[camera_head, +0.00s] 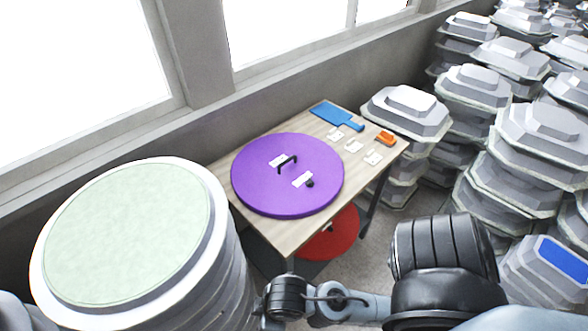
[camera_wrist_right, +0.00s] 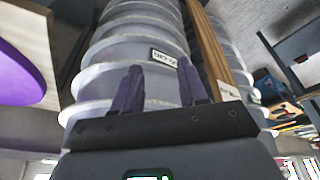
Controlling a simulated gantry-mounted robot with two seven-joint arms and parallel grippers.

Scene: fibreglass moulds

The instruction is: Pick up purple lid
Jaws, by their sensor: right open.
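The purple lid (camera_head: 262,196) is a large round disc lying flat on the wooden table (camera_head: 383,152) in the head view. A black handle (camera_head: 287,163) stands near its middle, with a small dark knob (camera_head: 309,183) and white labels beside it. A purple shape, apparently the lid (camera_wrist_right: 24,77), shows at the left edge of the right wrist view. My right gripper (camera_wrist_right: 160,88) is open and empty, apart from the lid, with ringed pale moulds beyond its fingers. In the head view my right arm lies across the bottom. My left gripper is not in view.
A blue flat tool (camera_head: 335,116), an orange item (camera_head: 385,138) and small white cards lie at the table's back right. A red disc (camera_head: 330,238) sits below the table. A large white cylinder (camera_head: 130,235) stands at left. Stacked grey moulds (camera_head: 540,130) crowd the right.

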